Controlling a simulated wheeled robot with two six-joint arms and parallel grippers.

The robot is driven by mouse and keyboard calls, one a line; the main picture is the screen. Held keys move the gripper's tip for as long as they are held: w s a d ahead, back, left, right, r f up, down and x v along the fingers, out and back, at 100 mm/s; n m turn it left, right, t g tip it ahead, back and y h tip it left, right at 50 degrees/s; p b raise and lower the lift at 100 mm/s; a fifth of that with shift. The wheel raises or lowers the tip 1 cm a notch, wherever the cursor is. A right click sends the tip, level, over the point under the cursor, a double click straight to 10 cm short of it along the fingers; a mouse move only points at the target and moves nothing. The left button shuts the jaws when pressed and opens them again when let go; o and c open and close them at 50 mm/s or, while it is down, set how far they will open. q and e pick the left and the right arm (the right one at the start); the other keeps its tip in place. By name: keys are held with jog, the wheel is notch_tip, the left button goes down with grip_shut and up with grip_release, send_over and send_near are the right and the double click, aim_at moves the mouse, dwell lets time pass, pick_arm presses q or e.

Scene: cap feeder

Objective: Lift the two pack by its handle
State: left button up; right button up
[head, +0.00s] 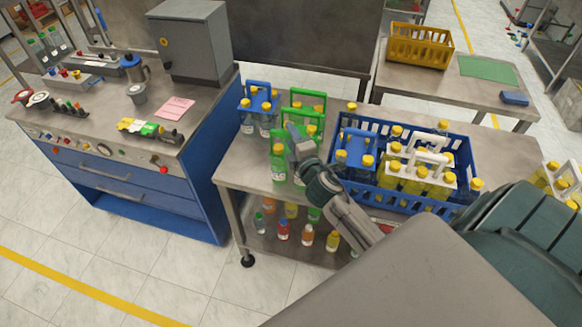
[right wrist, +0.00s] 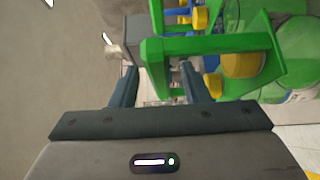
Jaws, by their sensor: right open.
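My right gripper (head: 296,138) is at the front pack's handle, partly covering the pack. In the right wrist view the open fingers (right wrist: 158,86) stand either side of an upright bar of the green handle (right wrist: 153,68), with no clear sign of grip. A blue two pack (head: 258,103) stands to their left. My left gripper is not in view.
A blue crate (head: 462,150) right of the green packs holds blue and white carriers of bottles. Loose small bottles (head: 283,230) stand on the shelf below. A blue workbench (head: 130,185) is at the left. A yellow crate (head: 420,45) is on the rear table.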

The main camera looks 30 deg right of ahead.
jog(key=shift+w+d+f, duration=0.1)
jog(key=shift+w, duration=0.4)
jog(key=shift+s, duration=0.1)
jog(key=shift+c, duration=0.4)
grip_shut()
jog(key=shift+r, duration=0.2)
